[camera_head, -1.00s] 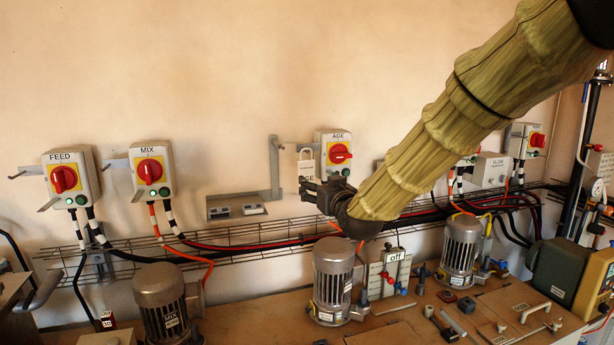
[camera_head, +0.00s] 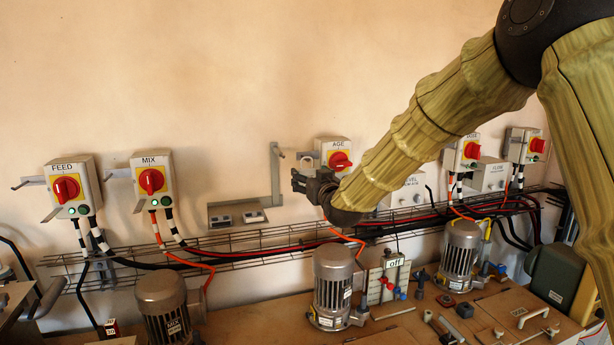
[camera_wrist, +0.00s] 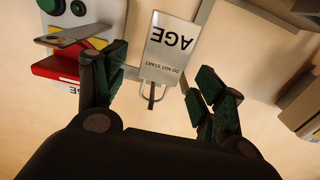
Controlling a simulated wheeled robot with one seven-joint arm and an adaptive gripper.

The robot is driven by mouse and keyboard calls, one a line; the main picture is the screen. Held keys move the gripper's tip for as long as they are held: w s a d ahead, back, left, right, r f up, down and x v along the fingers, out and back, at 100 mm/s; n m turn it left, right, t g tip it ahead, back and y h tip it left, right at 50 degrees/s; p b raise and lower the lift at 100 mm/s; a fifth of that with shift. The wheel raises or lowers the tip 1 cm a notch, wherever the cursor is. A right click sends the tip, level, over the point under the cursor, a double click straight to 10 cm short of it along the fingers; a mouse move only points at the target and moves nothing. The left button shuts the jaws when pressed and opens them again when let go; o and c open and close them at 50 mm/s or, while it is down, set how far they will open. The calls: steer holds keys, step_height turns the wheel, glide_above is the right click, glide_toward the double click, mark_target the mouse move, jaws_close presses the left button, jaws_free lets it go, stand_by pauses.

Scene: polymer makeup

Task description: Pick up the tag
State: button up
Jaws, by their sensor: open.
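The tag (camera_wrist: 167,50) is a pale plate lettered "AGE" and "DO NOT START", upside down in the wrist view. It hangs by a loop near a thin metal hook (camera_wrist: 152,92) beside the AGE switch box (camera_wrist: 72,62). My gripper (camera_wrist: 162,76) is open and empty, and the tag shows beyond and between its fingers. I cannot tell how far the tag is from the fingertips. In the head view my gripper (camera_head: 298,180) is up at the wall, left of the AGE switch box (camera_head: 336,152). It hides most of the tag there.
FEED (camera_head: 70,187) and MIX (camera_head: 152,180) switch boxes are on the wall at left, with protruding hooks. A grey bracket (camera_head: 276,170) rises left of my gripper. A wire cable tray (camera_head: 230,246) runs below. Motors (camera_head: 333,285) stand on the bench. The wall above is clear.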

mark_target(307, 174)
steer(key=shift+p+x, duration=0.7)
steer(key=shift+x, duration=0.95)
steer(key=c, duration=0.9)
